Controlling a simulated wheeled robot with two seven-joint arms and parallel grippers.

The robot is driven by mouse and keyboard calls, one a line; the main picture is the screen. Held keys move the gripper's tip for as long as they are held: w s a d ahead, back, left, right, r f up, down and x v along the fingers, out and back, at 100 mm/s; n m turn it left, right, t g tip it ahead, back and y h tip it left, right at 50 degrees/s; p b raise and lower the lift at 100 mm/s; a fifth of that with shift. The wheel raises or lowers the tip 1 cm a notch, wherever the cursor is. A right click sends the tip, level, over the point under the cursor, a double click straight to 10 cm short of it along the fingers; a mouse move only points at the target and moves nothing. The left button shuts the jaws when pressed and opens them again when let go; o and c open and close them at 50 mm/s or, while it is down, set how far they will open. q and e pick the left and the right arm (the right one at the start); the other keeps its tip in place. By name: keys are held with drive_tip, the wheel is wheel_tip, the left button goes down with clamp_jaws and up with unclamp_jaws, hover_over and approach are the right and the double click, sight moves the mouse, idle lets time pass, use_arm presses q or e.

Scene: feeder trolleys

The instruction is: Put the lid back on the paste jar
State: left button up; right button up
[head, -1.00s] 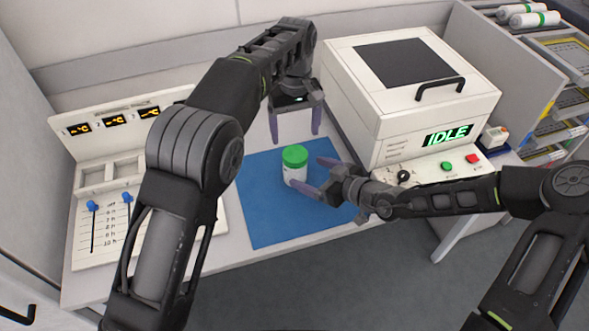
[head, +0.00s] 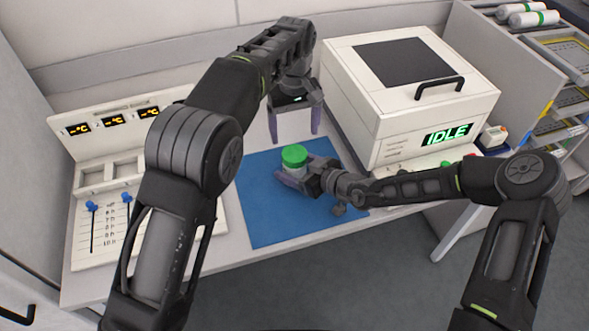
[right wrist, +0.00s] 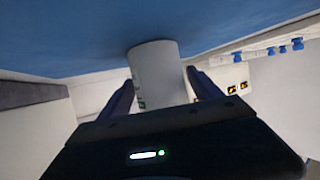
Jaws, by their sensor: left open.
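The white paste jar (head: 293,169) stands upright on the blue mat, with the green lid (head: 294,155) on top of it. I cannot tell how tightly the lid sits. My right gripper (head: 299,170) comes in low from the right, its fingers on either side of the jar body below the lid. In the right wrist view the jar (right wrist: 158,78) is between the two fingers; whether both press on it is unclear. The lid is hidden there. My left gripper (head: 295,125) is open and empty, pointing down, above and behind the jar.
The blue mat (head: 275,220) is otherwise bare. A white machine (head: 350,85) showing IDLE stands right of the jar. A panel with displays and blue sliders (head: 92,206) is at the left. Shelves with trays (head: 560,55) are at the far right.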

clamp_jaws()
idle(0.6)
